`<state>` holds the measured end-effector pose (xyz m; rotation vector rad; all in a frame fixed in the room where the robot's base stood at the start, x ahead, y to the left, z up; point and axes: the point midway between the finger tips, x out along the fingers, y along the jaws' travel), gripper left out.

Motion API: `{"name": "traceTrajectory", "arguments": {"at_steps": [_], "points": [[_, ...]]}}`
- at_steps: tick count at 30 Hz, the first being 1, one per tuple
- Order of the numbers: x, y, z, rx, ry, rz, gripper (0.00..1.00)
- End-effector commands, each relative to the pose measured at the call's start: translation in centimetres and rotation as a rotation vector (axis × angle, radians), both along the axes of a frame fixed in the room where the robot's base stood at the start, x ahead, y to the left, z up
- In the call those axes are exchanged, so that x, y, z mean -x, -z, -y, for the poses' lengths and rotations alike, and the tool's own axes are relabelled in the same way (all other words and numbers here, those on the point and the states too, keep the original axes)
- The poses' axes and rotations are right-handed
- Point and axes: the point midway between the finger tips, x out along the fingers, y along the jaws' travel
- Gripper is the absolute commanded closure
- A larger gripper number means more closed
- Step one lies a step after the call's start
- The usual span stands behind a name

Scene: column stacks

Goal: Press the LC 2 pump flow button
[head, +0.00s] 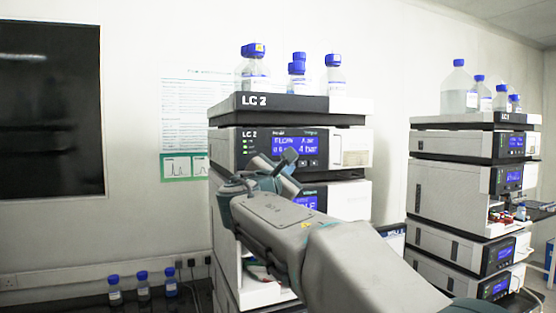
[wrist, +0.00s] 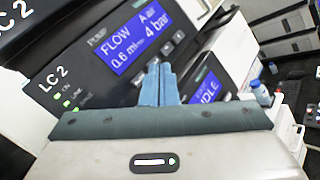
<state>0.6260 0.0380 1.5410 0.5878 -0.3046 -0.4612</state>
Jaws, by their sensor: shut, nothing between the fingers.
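The LC 2 pump module (head: 249,150) sits under the LC 2 top tray in the middle stack. Its blue display (head: 309,144) reads FLOW and 4 bar; in the wrist view the display (wrist: 141,42) shows FLOW 0.6 ml/min, 4 bar. My gripper (head: 290,155) is in front of the pump panel, overlapping the display's lower edge. In the wrist view its closed blue fingers (wrist: 159,68) point at the panel near the button row and hide part of it. I cannot tell whether the fingertips touch the panel.
The LC 2 tray (head: 280,103) carries several blue-capped bottles. A module with an IDLE-type display (wrist: 208,92) sits below the pump. A second stack (head: 455,190), with its own bottles, stands at the right. Several small bottles (head: 143,286) stand on the dark bench at lower left.

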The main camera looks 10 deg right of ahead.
Motion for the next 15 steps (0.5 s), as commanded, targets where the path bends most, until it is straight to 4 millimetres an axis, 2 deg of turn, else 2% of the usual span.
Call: {"name": "traceTrajectory", "arguments": {"at_steps": [6,15], "points": [[-2.2,-0.1,-0.5,0.000,0.001,0.000,1.00],[-2.8,0.0,-0.7,-0.001,0.001,0.001,1.00]]}}
